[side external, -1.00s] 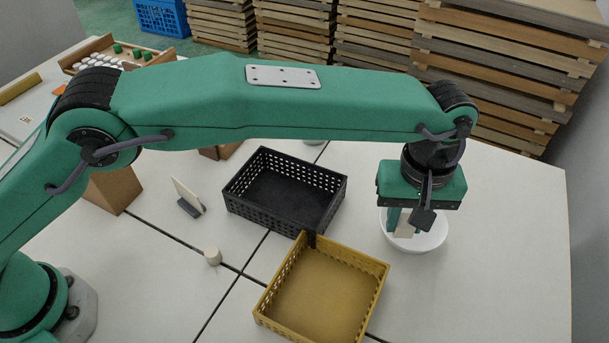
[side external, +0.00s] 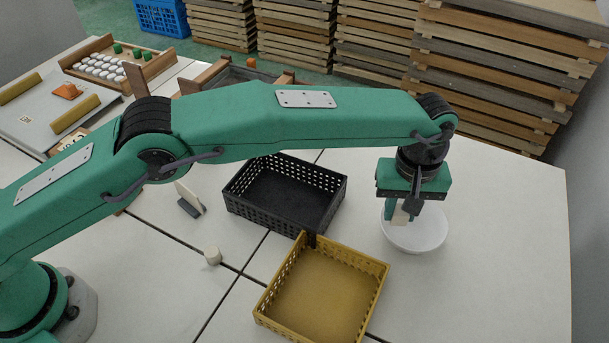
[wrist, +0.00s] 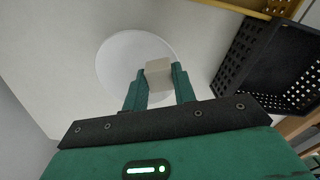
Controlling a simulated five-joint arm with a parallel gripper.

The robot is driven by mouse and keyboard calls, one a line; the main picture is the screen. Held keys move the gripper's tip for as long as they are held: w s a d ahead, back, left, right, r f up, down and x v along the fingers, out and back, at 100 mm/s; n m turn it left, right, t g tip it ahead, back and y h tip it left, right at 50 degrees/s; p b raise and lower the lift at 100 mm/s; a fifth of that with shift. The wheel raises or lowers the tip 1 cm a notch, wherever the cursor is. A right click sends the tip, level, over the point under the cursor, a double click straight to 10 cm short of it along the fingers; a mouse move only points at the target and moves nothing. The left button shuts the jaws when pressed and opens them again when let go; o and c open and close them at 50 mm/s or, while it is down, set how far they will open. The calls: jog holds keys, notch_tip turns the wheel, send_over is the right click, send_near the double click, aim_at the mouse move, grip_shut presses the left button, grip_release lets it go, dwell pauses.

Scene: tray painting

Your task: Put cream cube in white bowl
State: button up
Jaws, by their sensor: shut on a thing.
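The cream cube (wrist: 158,76) is between the two green fingers of my gripper (wrist: 157,82), which is shut on it. In the side view my gripper (side external: 398,213) hangs at the right, and the cube (side external: 400,216) shows in part beside a finger. The white bowl (side external: 416,238) stands on the table below it. In the wrist view the bowl (wrist: 115,58) is behind the cube, which overlaps its right part. The cube appears over the bowl's left part in the side view; its exact height above the bowl is hard to tell.
A black perforated crate (side external: 240,207) and a yellow crate (side external: 265,312) stand left of the bowl. The table right of the bowl is clear.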

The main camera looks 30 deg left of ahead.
aim_at(398, 219)
jog(key=shift+f, duration=1.05)
jog(key=shift+f, duration=0.45)
jog(key=o, duration=0.9)
jog(key=shift+f, duration=0.1)
jog(key=shift+o, duration=0.2)
jog(key=shift+r, duration=0.2)
notch_tip(398, 219, up, 13)
jog(key=shift+f, duration=0.15)
